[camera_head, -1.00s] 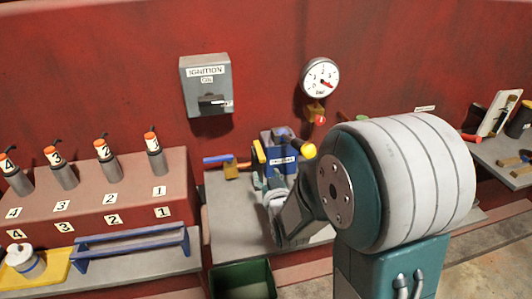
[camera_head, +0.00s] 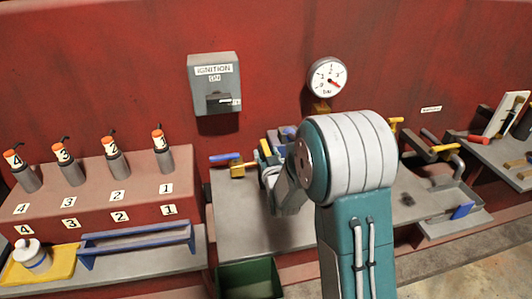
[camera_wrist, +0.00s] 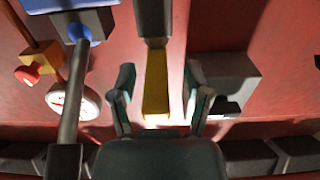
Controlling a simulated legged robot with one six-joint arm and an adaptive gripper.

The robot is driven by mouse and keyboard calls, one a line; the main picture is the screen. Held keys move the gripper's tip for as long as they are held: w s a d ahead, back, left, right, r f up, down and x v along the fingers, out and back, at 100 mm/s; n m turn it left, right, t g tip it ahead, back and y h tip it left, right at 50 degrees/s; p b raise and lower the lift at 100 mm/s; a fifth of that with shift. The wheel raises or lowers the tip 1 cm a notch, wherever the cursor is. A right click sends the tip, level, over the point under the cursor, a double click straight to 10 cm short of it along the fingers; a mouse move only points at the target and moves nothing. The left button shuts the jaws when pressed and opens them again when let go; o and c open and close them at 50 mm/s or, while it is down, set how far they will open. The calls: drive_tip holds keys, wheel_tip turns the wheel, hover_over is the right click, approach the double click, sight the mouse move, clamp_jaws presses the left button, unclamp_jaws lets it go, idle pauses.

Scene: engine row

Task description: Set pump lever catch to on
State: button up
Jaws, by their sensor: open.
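My gripper (camera_wrist: 160,100) is open, its two fingers on either side of a yellow tab (camera_wrist: 156,85) that extends from a dark bar. The tab looks like the pump lever catch; it appears apart from both fingers. In the head view a yellow piece (camera_head: 265,147) shows just above the gripper (camera_head: 268,175), beside the mostly hidden pump. In the wrist view a grey lever rod (camera_wrist: 72,95) with a blue pivot runs left of the gripper. The rest of the pump is hidden behind my arm, and I cannot read the catch's setting.
The ignition box (camera_head: 214,85) and gauge (camera_head: 327,77) are on the red wall above. A blue-handled valve (camera_head: 237,168) is left of the gripper. A green bin (camera_head: 248,279) stands below the bench. Numbered cylinders stand at left. The bench front (camera_head: 240,225) is clear.

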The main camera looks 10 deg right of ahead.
drive_tip(key=shift+w+d, duration=0.15)
drive_tip(key=shift+w, duration=0.1)
clamp_jaws()
drive_tip(key=shift+d+r+y, duration=0.1)
drive_tip(key=shift+y, duration=0.2)
drive_tip(key=shift+w+d+n+g+y, duration=0.1)
drive_tip(key=shift+d+n+g+y, duration=0.15)
drive_tip(key=shift+n+y, duration=0.65)
drive_tip(key=shift+w+d+n+g+y, duration=0.1)
drive_tip(key=shift+d+n+g+y, duration=0.15)
drive_tip(key=shift+n+y, duration=0.7)
drive_tip(key=shift+d+n+g+y, duration=0.25)
drive_tip(key=shift+n+y, duration=0.2)
drive_tip(key=shift+y, duration=0.9)
unclamp_jaws()
